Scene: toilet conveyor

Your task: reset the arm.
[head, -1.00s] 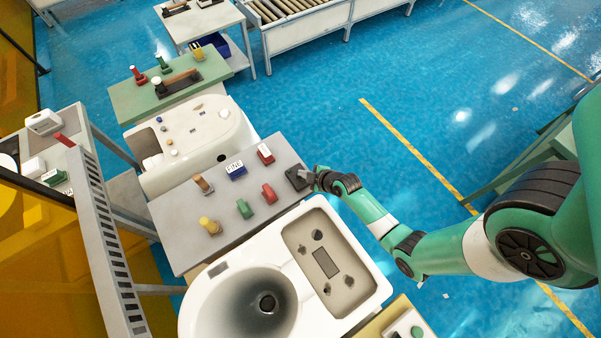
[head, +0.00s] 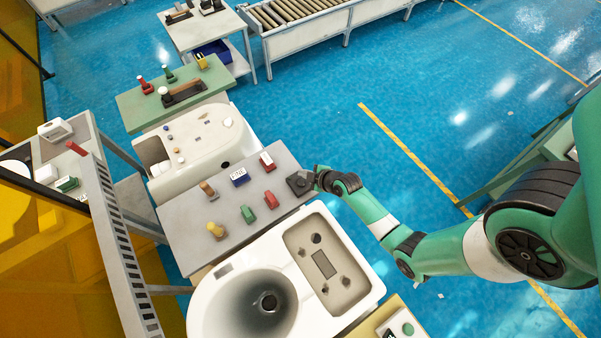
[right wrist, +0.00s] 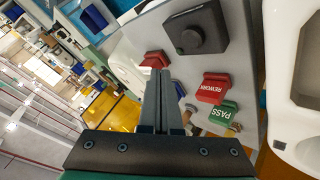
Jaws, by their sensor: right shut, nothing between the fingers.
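My right gripper (head: 314,181) is shut and empty. It is at the right edge of the grey board (head: 240,264), beside a small black box with a round knob (head: 298,184). In the right wrist view, the closed fingers (right wrist: 160,72) point toward the board with nothing between them. The black box (right wrist: 195,32) lies beyond and to the right of the fingertips there; I cannot tell if the gripper touches it in the head view. My left gripper is not in view.
Red (head: 271,199) and green (head: 247,214) stamps, a blue block (head: 239,177) and a yellow-handled stamp (head: 216,230) stand on the board. A white toilet (head: 206,308) lies in front, another ceramic piece (head: 222,150) behind. Blue floor (head: 440,120) is open to the right.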

